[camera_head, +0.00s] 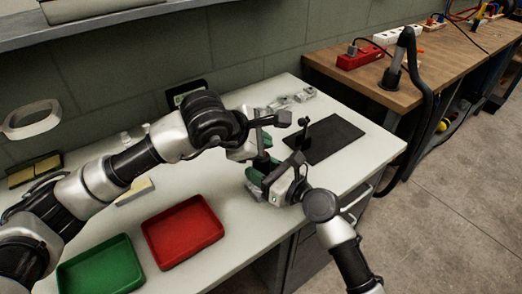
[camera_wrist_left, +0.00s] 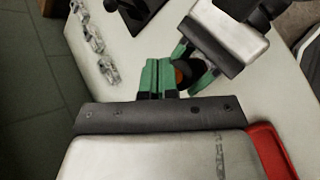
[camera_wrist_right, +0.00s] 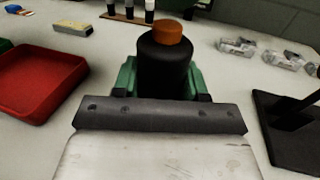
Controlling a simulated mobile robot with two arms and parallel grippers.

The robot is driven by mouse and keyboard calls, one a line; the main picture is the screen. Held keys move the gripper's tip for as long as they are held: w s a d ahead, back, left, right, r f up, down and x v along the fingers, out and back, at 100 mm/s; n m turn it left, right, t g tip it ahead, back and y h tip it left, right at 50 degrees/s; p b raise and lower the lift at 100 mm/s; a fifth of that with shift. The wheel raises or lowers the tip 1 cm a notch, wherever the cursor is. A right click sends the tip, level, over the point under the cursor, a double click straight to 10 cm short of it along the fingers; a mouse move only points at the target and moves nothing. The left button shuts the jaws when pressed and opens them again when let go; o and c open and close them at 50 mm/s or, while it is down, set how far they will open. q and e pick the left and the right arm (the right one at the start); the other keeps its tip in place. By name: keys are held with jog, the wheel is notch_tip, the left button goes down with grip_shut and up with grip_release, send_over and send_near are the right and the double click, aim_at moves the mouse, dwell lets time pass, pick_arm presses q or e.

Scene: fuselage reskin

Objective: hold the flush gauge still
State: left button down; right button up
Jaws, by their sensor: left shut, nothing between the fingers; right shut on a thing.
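The flush gauge is a black cylinder with an orange top (camera_wrist_right: 165,60), seen upright in the right wrist view. My right gripper (camera_wrist_right: 164,84) is shut on it, with green fingers on both sides. Its orange and black body also shows partly in the left wrist view (camera_wrist_left: 184,75), between the right gripper's green fingers. My left gripper (camera_wrist_left: 159,76) is shut and empty, its green fingers together close beside the gauge; I cannot tell if they touch it. In the head view both hands meet over the table's front right part, and the gauge is mostly hidden.
A black mat (camera_head: 338,141) with a dark upright stand (camera_head: 303,134) lies to the right on the white table (camera_head: 375,148). Small grey parts (camera_head: 304,95) lie behind. A red tray (camera_head: 182,231) and a green tray (camera_head: 100,267) stand at the front left.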

pick_arm(q)
jog(key=shift+f, duration=0.55)
dwell(0.5)
jog(key=shift+r, duration=0.95)
jog(key=shift+r, duration=0.15)
jog(key=shift+r, duration=2.35)
pick_arm(e)
jog(key=o, duration=1.2)
